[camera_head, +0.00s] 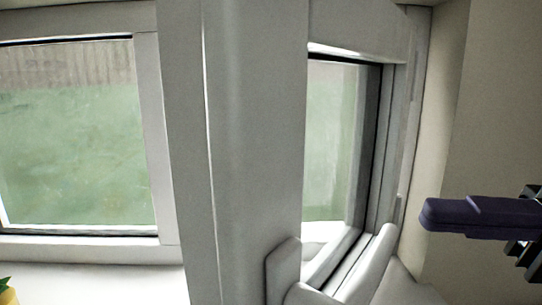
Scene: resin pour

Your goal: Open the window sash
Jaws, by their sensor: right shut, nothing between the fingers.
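The window sash (255,150) is a light grey frame with glass (330,140), in the middle of the head view. Its near stile looks large and close, and its rails recede to the right, so it appears swung inward, towards me. A white handle (284,268) is at the bottom of the stile; its lever points right and is partly cut off by the lower edge. My right gripper (428,214) comes in from the right, its dark purple fingers together and empty. It is right of the sash, apart from the handle in the picture. My left gripper is out of view.
A second pane (80,150) stands at the left, above a white sill (100,285). A yellow object with green leaves (8,294) is at the lower left corner. A beige wall (490,110) borders the window on the right, behind my right gripper.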

